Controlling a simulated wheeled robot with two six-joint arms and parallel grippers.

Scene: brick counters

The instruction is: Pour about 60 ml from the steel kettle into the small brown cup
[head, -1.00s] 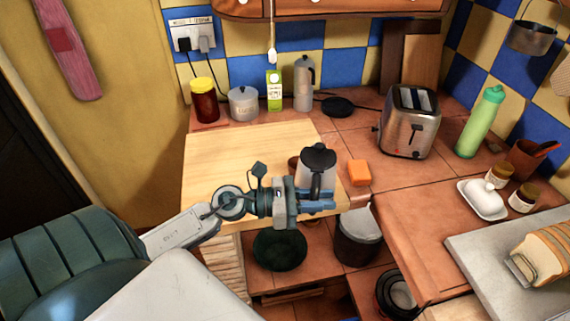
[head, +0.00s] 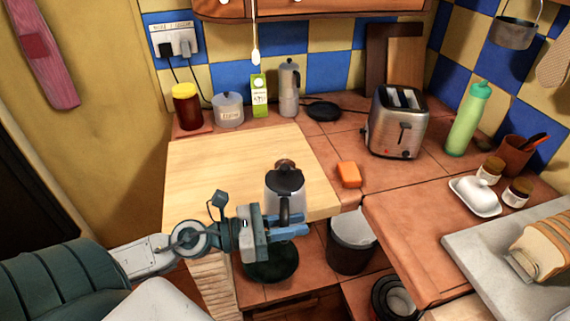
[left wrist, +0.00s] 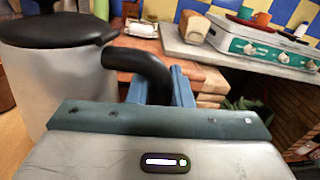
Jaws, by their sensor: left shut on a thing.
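The steel kettle (head: 284,190) with a black lid and black handle is near the front edge of the pale wooden board (head: 215,160). It looks upright; I cannot tell whether its base touches the board. My left gripper (head: 295,224) is shut on its handle, which shows between the fingers in the left wrist view (left wrist: 148,70). The kettle's body (left wrist: 45,90) fills the left of that view. The small brown cup (head: 286,162) stands on the board just behind the kettle, mostly hidden by it. My right gripper is not in view.
An orange block (head: 348,175) lies right of the board. A toaster (head: 398,125) stands behind it. The board's left part is clear. A bin (head: 350,250) stands below.

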